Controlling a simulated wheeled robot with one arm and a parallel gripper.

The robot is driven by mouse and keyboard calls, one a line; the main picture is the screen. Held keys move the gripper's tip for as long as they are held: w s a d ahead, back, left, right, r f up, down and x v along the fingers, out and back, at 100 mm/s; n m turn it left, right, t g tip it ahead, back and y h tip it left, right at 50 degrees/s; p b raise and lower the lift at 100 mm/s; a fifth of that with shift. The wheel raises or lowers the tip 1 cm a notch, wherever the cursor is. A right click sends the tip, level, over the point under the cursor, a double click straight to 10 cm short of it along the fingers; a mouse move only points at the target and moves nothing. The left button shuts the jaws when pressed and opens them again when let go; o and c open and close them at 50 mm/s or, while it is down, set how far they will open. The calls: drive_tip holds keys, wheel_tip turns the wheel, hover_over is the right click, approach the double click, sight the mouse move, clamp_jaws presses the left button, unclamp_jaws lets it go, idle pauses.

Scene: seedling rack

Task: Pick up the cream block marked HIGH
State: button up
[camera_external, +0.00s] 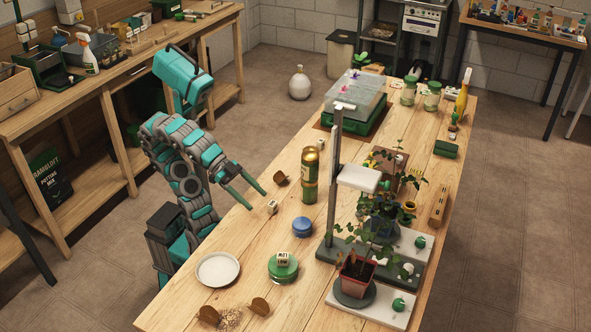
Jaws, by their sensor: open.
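A small cream block (272,207) with dark marking lies on the wooden table (230,293), just beyond my gripper's fingertips. Its marking is too small to read. Another cream block (284,257) sits on a round green lid or dish (283,272) nearer the front; its marking seems to read LOW. My gripper (257,200) is open, its two teal fingers reaching over the table's left edge toward the first block. The fingers look apart from that block, with nothing between them.
A brown pot-like piece (281,179), a gold-green canister (309,175) and a blue round container (302,227) stand near the first block. A white plate (218,269) lies front left. A grey post stand (335,180) and potted plants occupy the right.

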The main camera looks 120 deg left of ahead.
sight(272, 203)
drive_tip(key=shift+s+a+f+n+t+y+b, duration=0.2)
drive_tip(key=shift+s+a+f+n+t+b, duration=0.15)
drive_tip(key=shift+a, duration=0.2)
drive_tip(key=shift+s+a+f+n+t+y+b, duration=0.1)
drive_tip(key=shift+s+a+f+n+t+y, duration=0.15)
drive_tip(key=shift+s+a+n, duration=0.2)
drive_tip(key=shift+a+r, duration=0.1)
drive_tip(key=shift+a, duration=0.15)
drive_tip(key=shift+w+a+t, duration=0.1)
drive_tip(key=shift+t, duration=0.2)
drive_tip(key=x, duration=0.7)
drive_tip(key=shift+w, duration=0.2)
clamp_jaws()
